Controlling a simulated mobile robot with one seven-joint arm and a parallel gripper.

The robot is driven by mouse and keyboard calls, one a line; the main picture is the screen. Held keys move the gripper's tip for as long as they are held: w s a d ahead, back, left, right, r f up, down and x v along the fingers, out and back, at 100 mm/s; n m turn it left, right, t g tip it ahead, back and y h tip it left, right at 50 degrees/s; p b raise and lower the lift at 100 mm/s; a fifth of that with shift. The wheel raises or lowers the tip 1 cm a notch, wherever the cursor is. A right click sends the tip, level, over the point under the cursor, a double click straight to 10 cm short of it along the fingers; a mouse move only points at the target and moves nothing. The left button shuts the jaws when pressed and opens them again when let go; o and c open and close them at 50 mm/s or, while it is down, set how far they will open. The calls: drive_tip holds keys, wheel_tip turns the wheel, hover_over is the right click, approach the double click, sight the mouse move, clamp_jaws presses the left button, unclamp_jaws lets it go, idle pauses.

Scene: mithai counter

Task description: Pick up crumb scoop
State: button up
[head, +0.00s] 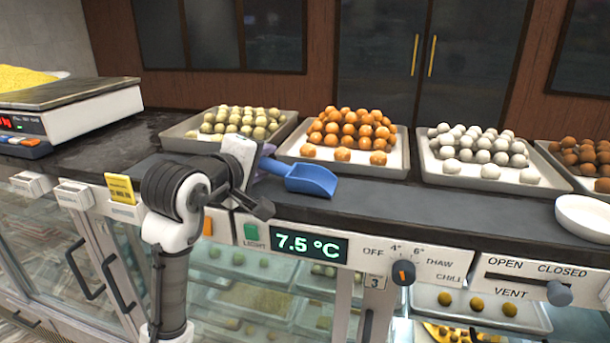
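The crumb scoop (311,180) is blue and lies at the front of the dark counter, before the tray of orange sweets. Its bowl points right and its handle end runs left towards my gripper (256,168). My gripper is at the left end of the scoop, over the counter's front edge. My own wrist hides most of the fingers and part of the handle. I cannot tell whether the fingers touch the handle or are closed on it.
Trays of pale green sweets (187,139), orange sweets (395,165) and white sweets (433,172) stand close behind. A weighing scale (95,108) is at left, a white dish (585,216) at far right.

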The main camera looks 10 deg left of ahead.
drive_tip(key=c, duration=0.7)
drive_tip(key=shift+r, duration=0.1)
wheel_tip(320, 180, up, 20)
drive_tip(key=b, duration=0.2)
drive_tip(key=shift+b, duration=0.35)
